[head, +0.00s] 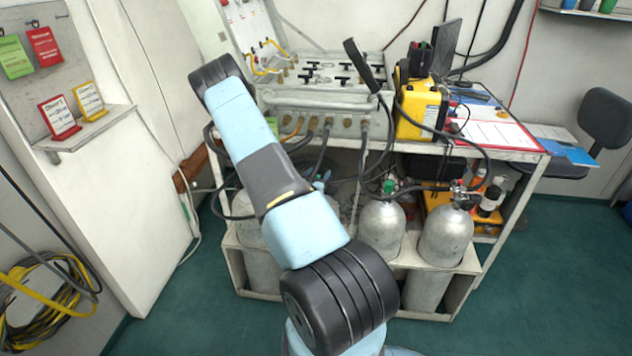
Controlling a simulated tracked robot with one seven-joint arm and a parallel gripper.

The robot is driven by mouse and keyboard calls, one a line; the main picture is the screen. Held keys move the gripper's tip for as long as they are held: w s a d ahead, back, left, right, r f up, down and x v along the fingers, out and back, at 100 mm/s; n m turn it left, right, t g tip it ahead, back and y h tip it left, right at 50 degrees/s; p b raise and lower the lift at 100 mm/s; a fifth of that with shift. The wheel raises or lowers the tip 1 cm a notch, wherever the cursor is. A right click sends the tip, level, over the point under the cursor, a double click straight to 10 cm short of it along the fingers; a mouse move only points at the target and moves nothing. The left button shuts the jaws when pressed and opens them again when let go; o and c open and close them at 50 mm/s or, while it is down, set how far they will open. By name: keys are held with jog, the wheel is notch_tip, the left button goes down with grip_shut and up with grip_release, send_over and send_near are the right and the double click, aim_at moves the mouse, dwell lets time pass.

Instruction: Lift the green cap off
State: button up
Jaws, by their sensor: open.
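A green cap (388,186) sits on top of a silver gas cylinder (382,228), which stands upright in a white rack (409,250) under the panel bench. My arm crosses the picture from the bottom middle to the upper left, to the left of the capped cylinder. My gripper is not visible, so I cannot tell where it is relative to the cap. Nothing is seen touching the cap.
Another silver cylinder (444,238) with a valve stands to the right. Dark hoses hang from the valve panel (320,112) near the cap. A yellow unit (422,108) and a clipboard (492,133) are on the bench. Green floor (545,275) is clear at right.

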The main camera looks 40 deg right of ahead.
jog(key=c, duration=1.1)
jog(key=shift+r, duration=0.1)
jog(key=shift+r, duration=0.3)
jog(key=s+r, duration=0.4)
jog(key=s+d+r, duration=0.1)
jog(key=s+r, duration=0.3)
jog(key=s, duration=0.1)
jog(key=s+d+r, duration=0.1)
jog(key=s+r, duration=0.3)
jog(key=shift+s+d+r, duration=0.1)
jog(key=shift+s+d, duration=0.1)
jog(key=shift+s, duration=0.2)
